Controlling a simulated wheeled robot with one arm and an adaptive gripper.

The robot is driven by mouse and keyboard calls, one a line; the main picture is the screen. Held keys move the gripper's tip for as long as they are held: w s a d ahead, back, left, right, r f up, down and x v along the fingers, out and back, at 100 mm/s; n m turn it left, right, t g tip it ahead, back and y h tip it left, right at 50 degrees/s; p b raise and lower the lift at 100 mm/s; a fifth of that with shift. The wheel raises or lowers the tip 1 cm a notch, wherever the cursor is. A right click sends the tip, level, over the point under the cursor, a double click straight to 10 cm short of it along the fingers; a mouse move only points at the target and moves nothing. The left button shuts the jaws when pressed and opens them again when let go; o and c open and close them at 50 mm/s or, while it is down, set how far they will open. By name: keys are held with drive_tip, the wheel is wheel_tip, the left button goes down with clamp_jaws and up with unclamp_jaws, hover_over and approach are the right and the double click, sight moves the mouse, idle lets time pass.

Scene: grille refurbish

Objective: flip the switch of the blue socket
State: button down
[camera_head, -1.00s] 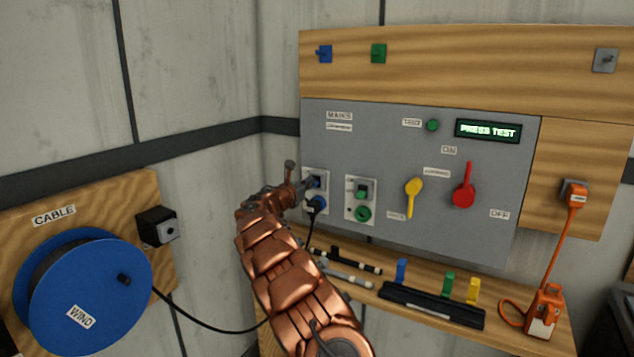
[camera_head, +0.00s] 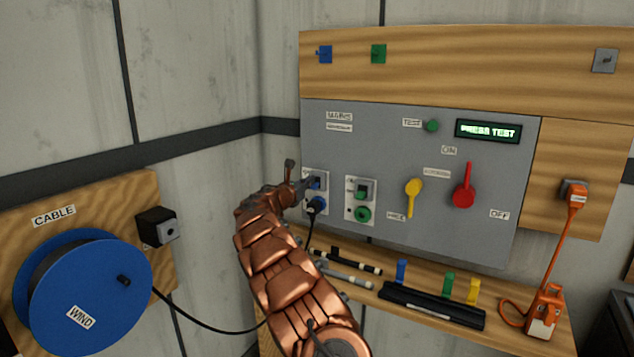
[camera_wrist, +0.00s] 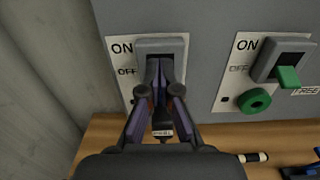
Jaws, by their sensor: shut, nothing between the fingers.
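The blue socket's white plate (camera_wrist: 119,72) carries ON and OFF labels and a grey switch housing (camera_wrist: 164,46). The plug is mostly hidden there too.
The green socket (camera_wrist: 256,101), with a green switch lever (camera_wrist: 288,78), is close on the right. A yellow handle (camera_head: 412,196) and red handle (camera_head: 464,186) are farther right. A shelf (camera_head: 375,300) with pens and coloured pieces lies below. A blue cable reel (camera_head: 85,290) is at left.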

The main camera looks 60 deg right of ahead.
drive_tip(key=a+b, duration=0.3)
drive_tip(key=a, duration=0.6)
drive_tip(key=shift+s, duration=0.2)
idle(0.7)
idle(0.5)
